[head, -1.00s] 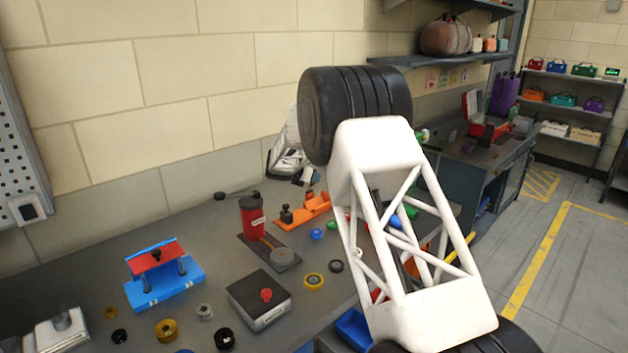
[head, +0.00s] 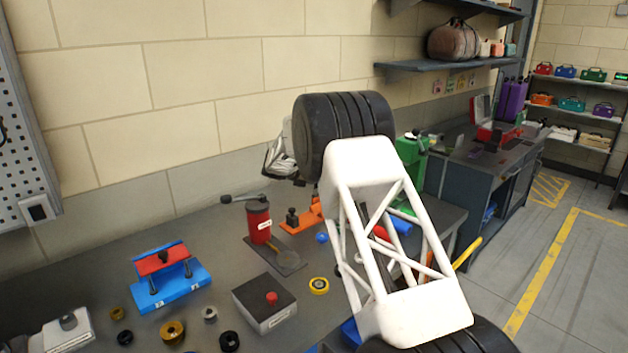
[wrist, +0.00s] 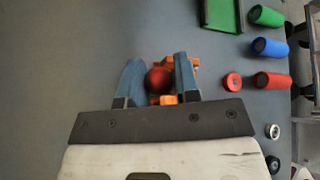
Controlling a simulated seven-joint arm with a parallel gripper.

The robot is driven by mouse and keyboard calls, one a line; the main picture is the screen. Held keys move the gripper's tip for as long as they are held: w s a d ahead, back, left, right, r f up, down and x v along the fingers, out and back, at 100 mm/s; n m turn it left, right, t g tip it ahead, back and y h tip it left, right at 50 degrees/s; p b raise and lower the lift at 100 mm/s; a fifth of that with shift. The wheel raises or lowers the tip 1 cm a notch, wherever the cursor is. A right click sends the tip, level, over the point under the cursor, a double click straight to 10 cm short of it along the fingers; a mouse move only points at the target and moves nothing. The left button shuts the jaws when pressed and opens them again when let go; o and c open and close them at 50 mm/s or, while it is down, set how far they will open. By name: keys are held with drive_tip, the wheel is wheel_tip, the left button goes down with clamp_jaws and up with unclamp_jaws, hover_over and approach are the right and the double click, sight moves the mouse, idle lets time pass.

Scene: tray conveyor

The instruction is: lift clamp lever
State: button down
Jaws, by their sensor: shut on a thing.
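An orange clamp (head: 302,217) with a black post stands on the grey bench, beyond the red press. In the wrist view its orange parts (wrist: 193,63) show around and behind a round red knob (wrist: 158,80). My gripper (wrist: 157,82) has its two blue-grey fingers on either side of this knob and is shut on it. In the head view my gripper (head: 282,160) is partly hidden behind my own dark arm joint. The fingertips and the knob cannot be made out there, and the lever's tilt cannot be told.
A red press (head: 258,223) with a black handle stands left of the clamp. A blue fixture (head: 172,285) and a grey box with a red button (head: 265,303) are nearer. In the wrist view, a green tray (wrist: 222,27) and several coloured cylinders lie to the right.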

drive_tip(key=shift+w+a, duration=0.1)
drive_tip(key=shift+a, duration=0.05)
drive_tip(key=c, duration=0.9)
unclamp_jaws()
drive_tip(key=v, duration=0.7)
drive_tip(key=shift+s+a+r, duration=0.2)
